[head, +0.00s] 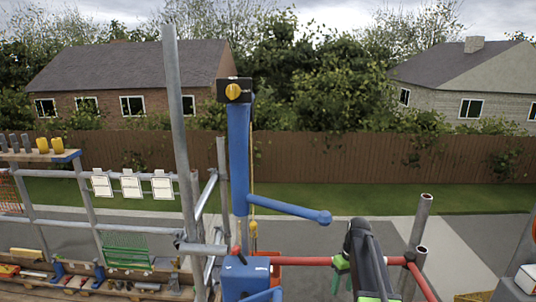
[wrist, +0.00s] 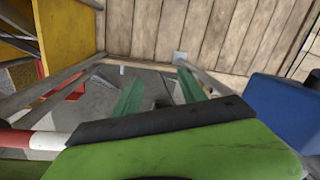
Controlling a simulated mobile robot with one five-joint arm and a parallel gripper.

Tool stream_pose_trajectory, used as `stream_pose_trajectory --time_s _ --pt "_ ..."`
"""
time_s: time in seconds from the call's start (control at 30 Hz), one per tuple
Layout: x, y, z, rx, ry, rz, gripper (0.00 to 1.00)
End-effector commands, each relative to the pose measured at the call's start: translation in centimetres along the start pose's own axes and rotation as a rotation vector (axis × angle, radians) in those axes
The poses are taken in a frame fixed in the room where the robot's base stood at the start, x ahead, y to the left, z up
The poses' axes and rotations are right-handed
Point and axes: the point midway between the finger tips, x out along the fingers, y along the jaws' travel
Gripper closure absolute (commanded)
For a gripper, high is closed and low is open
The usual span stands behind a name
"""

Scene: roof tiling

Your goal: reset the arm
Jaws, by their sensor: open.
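My gripper (wrist: 160,92) shows in the wrist view with its two green fingers spread apart. Nothing is between them; grey ground shows through the gap. In the head view a dark arm link of mine stands at the lower right, beside the red rail.
A blue hoist post (head: 239,160) with a side arm stands at centre. A red rail (head: 310,261) and upright scaffold tubes (head: 418,232) are close to my arm. The wrist view shows wooden boards (wrist: 215,35), a red-and-white pole (wrist: 45,140) and a blue part (wrist: 275,105).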

Motion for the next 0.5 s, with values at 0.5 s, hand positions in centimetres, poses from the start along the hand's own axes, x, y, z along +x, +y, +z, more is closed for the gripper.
stream_pose_trajectory --time_s 0.5 --pt "8.4 -14.4 9.5 0.337 0.045 0.136 0.51"
